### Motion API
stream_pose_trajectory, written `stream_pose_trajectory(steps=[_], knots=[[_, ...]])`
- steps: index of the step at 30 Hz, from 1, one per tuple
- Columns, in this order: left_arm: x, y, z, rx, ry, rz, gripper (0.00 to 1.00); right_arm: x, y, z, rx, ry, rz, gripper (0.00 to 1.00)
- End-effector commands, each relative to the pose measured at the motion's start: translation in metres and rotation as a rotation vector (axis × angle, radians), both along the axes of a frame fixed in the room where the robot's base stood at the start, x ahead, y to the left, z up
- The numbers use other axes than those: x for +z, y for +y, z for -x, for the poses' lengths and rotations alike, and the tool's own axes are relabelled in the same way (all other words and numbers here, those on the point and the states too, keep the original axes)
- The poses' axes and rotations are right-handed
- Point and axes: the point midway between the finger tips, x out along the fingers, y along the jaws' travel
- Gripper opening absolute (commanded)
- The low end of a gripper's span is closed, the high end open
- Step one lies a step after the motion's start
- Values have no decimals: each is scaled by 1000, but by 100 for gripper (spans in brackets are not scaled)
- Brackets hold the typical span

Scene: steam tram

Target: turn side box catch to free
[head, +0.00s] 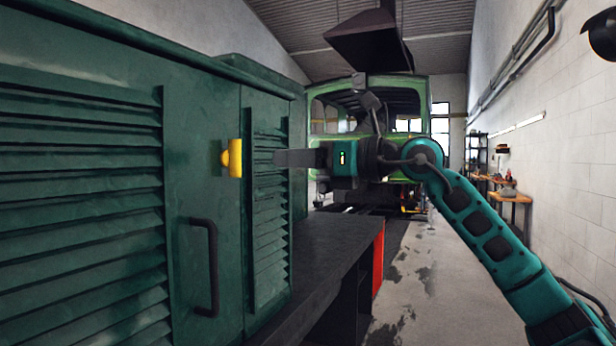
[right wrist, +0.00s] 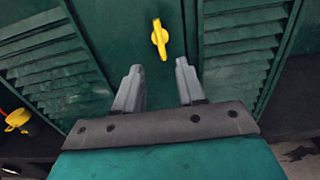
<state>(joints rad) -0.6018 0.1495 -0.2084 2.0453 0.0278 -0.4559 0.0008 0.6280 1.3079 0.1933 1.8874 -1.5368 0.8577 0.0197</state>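The side box catch (head: 232,158) is a small yellow turn-piece on the green side box (head: 202,130), close to the seam between two louvred panels. In the right wrist view the catch (right wrist: 159,38) stands roughly upright, slightly tilted, beyond the fingertips. My right gripper (head: 280,158) points left at the catch and is apart from it. In the right wrist view its two grey fingers (right wrist: 158,72) are spread with nothing between them. My left gripper is not in view.
A dark bar handle (head: 208,265) sits below the catch. A dark ledge (head: 325,255) runs along the box's foot, with a red panel (head: 378,260) at its end. A green tram cab (head: 425,95) stands behind. The floor (head: 450,290) to the right is mostly clear.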

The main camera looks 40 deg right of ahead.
Motion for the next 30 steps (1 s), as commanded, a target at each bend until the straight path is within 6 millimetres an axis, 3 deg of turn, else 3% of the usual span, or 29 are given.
stream_pose_trajectory(steps=[9,26,30], knots=[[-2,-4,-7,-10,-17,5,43,-1,-7,18,1,0,-1,39],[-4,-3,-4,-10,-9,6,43,0,-7,18,1,0,-2,39],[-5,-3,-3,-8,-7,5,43,-11,8,11,62,-7,-65,39]])
